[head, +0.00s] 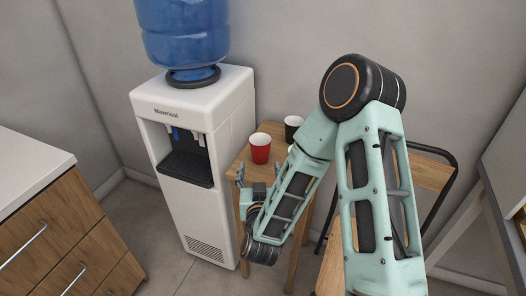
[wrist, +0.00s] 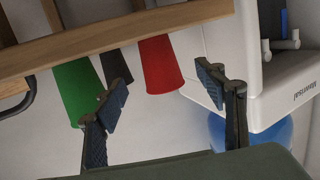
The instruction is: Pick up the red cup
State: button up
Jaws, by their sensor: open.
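The red cup (head: 260,152) stands upright on a small wooden table (head: 271,129) beside the water dispenser. It also shows in the wrist view (wrist: 159,66), where the picture is upside down. My gripper (head: 257,177) is open and empty, low at the table's near edge and just short of the red cup. In the wrist view the cup appears between the two spread fingers (wrist: 162,90), apart from both. Whether the fingertips reach over the tabletop is hard to tell.
A dark cup (head: 292,124) stands behind the red one. A green cup (wrist: 78,90) shows in the wrist view; my arm mostly hides it in the head view. The white dispenser (head: 232,125) closes off the left side. A wooden chair (head: 428,173) stands at right.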

aim_at(260, 156)
jog(key=w, duration=0.3)
jog(key=w+f, duration=0.1)
jog(key=w, duration=0.6)
jog(key=shift+w+d+f, duration=0.15)
jog(key=shift+w+f, duration=0.05)
jog(key=shift+f, duration=0.15)
jog(key=c, duration=0.9)
